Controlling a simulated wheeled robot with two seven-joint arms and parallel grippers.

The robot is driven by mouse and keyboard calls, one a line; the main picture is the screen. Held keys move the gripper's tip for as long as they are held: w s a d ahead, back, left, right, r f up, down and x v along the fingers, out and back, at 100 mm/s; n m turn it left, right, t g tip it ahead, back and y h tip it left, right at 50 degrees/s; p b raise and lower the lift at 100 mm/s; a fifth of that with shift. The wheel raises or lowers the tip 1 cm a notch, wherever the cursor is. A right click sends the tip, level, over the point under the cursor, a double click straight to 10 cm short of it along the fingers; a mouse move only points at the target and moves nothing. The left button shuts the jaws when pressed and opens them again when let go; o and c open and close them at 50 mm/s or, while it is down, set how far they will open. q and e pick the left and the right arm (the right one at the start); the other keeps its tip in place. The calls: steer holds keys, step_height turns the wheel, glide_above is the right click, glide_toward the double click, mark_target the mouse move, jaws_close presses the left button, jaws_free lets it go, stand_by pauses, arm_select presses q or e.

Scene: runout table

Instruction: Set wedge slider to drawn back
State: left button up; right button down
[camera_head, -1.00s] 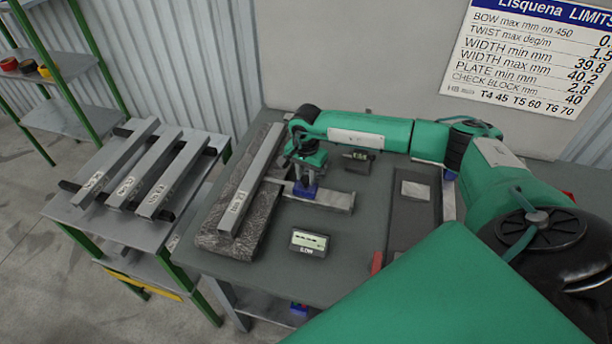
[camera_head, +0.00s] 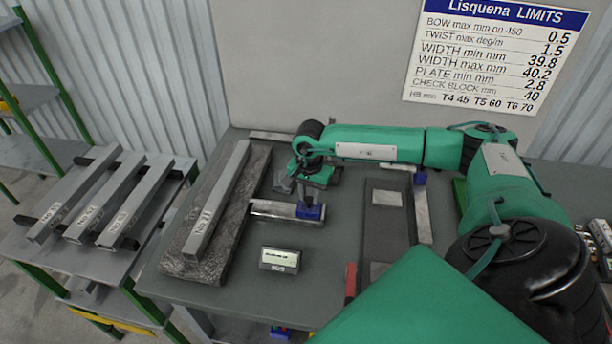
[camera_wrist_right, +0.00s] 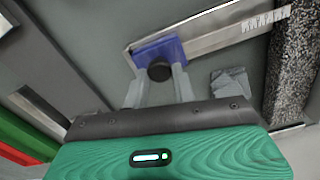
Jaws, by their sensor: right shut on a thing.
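The wedge slider is a blue block (camera_head: 311,213) on a flat metal bar (camera_head: 275,209), now at the bar's right end in the head view. In the right wrist view the blue slider (camera_wrist_right: 158,50) carries a dark round knob (camera_wrist_right: 159,71), and the graduated bar (camera_wrist_right: 215,37) runs off to the right. My right gripper (camera_head: 309,201) is above the slider. In the wrist view its fingers (camera_wrist_right: 160,82) are closed on either side of the knob. The fingertips are small and partly hidden in the head view. My left gripper is not in view.
A steel bar (camera_head: 218,200) lies on a rough dark slab (camera_head: 187,262) left of the slider. A small display box (camera_head: 279,260) stands in front. A dark plate (camera_head: 387,238) lies to the right. A side rack (camera_head: 45,262) holds several bars. Table between is clear.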

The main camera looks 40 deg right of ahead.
mark_target(311, 198)
steer(key=c, duration=1.3)
jaws_free()
steer(key=shift+s+d, duration=0.1)
steer(key=shift+d, duration=0.1)
steer(key=shift+o, duration=0.8)
steer(key=shift+s+d, duration=0.1)
steer(key=shift+s, duration=0.05)
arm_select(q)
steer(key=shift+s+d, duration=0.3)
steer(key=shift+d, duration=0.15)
arm_select(e)
steer(key=shift+r, duration=0.25)
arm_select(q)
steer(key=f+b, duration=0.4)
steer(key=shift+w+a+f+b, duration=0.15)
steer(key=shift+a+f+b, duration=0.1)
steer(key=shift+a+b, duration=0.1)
arm_select(e)
step_height(311, 198, up, 13)
steer(key=shift+r, duration=0.2)
steer(key=shift+f, duration=0.1)
